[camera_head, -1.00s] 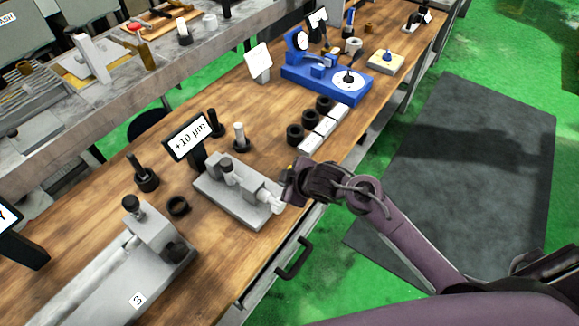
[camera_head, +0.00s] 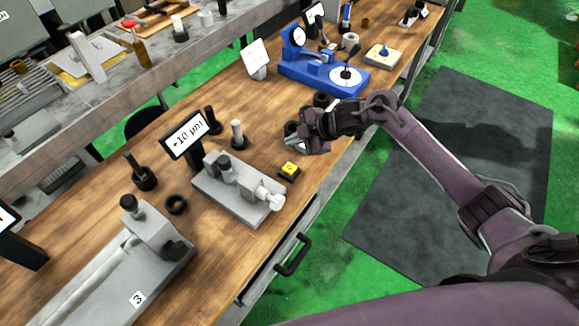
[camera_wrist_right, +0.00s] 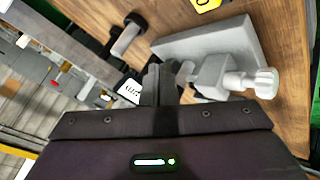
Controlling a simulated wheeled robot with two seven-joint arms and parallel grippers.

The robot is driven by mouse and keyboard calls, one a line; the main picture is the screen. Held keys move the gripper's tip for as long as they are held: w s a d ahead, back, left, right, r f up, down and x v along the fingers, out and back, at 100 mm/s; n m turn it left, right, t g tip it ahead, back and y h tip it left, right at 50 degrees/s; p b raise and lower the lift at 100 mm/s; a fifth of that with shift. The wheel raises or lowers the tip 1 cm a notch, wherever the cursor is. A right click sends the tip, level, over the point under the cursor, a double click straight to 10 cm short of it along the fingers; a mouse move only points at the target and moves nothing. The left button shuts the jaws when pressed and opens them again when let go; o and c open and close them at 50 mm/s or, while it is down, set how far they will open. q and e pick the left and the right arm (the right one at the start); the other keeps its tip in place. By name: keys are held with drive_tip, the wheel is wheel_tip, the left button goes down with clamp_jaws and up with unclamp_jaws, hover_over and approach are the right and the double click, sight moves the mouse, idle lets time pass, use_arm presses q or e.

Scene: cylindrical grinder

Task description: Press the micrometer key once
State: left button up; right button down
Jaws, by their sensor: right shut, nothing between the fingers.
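The micrometer key is a small dark block with a yellow top (camera_head: 289,169) on the wooden bench, right of the grey bench micrometer (camera_head: 238,187). Its yellow top also shows at the upper edge of the right wrist view (camera_wrist_right: 206,4). The micrometer shows there too (camera_wrist_right: 212,48), with its pale knob at the right. A display (camera_head: 187,134) behind the micrometer reads +10 µm. My right gripper (camera_head: 297,142) is shut and empty, above the bench and beyond the key, apart from it. Its fingers show in the right wrist view (camera_wrist_right: 160,84). My left gripper is not in view.
Dark rings (camera_head: 322,101) stand behind my right gripper, partly hidden by it. A blue gauge stand (camera_head: 322,70) is farther back. A grey fixture marked 3 (camera_head: 150,265) is at the front left. Bare wood surrounds the key.

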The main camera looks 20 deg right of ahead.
drive_tip(key=shift+f, duration=0.15)
drive_tip(key=b, duration=0.7)
hover_over(293, 168)
wheel_tip(293, 168, down, 8)
drive_tip(key=shift+d+r, duration=0.1)
drive_tip(key=shift+r, duration=0.05)
drive_tip(key=shift+f, duration=0.4)
idle(1.1)
drive_tip(key=shift+f+b, duration=0.4)
drive_tip(key=shift+b, duration=0.05)
drive_tip(key=shift+s+f+b, duration=0.1)
drive_tip(key=shift+f+b, duration=0.25)
drive_tip(key=shift+f, duration=0.2)
idle(0.5)
drive_tip(key=shift+r, duration=0.15)
drive_tip(key=shift+r+p, duration=0.8)
drive_tip(key=shift+p, duration=0.05)
